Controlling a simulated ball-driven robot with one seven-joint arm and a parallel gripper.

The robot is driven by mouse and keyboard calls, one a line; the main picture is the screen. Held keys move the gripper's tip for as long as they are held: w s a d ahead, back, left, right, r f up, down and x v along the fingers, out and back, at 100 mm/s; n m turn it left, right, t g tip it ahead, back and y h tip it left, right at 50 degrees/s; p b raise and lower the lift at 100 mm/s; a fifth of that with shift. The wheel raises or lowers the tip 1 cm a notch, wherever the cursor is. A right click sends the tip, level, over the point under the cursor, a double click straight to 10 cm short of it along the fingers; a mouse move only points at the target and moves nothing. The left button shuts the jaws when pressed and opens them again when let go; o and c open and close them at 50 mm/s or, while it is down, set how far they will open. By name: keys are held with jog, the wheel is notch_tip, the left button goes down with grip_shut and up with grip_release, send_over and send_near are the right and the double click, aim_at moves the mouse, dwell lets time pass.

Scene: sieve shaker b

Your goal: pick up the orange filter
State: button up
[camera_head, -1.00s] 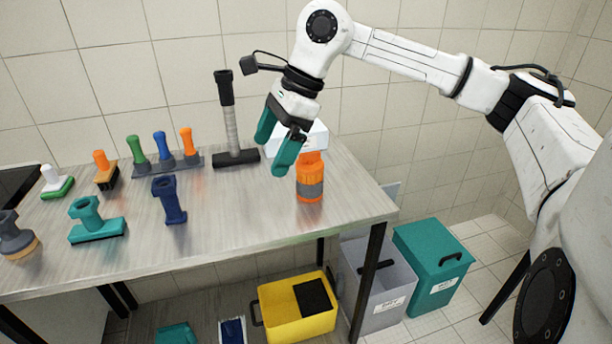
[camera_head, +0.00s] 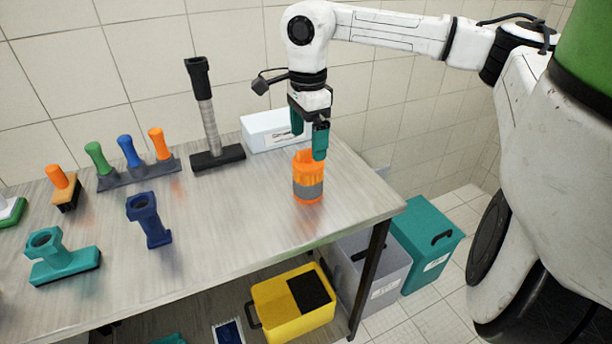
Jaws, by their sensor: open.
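The orange filter (camera_head: 308,178) is a short upright cylinder with a grey band around its middle. It stands on the metal table (camera_head: 235,228) near the right end. My gripper (camera_head: 309,150) has two teal fingers and points down at the filter's top. The fingers are apart, one at the upper left and one at the right of the filter's top. The right finger overlaps the filter's top edge in the picture. I cannot tell whether either finger touches it.
A white box (camera_head: 262,132) stands just behind the filter. A black-handled tool (camera_head: 206,115), a rack of coloured handles (camera_head: 140,172), a dark blue piece (camera_head: 149,221) and a teal piece (camera_head: 62,258) are to the left. Bins, including a yellow one (camera_head: 285,312), stand below. The table around the filter's front is clear.

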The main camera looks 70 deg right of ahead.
aim_at(308, 150)
jog(key=shift+s+f+p, duration=0.1)
jog(key=shift+f+p, duration=0.45)
jog(key=shift+f, duration=2.65)
jog(key=shift+r, duration=0.1)
jog(key=c, duration=1.7)
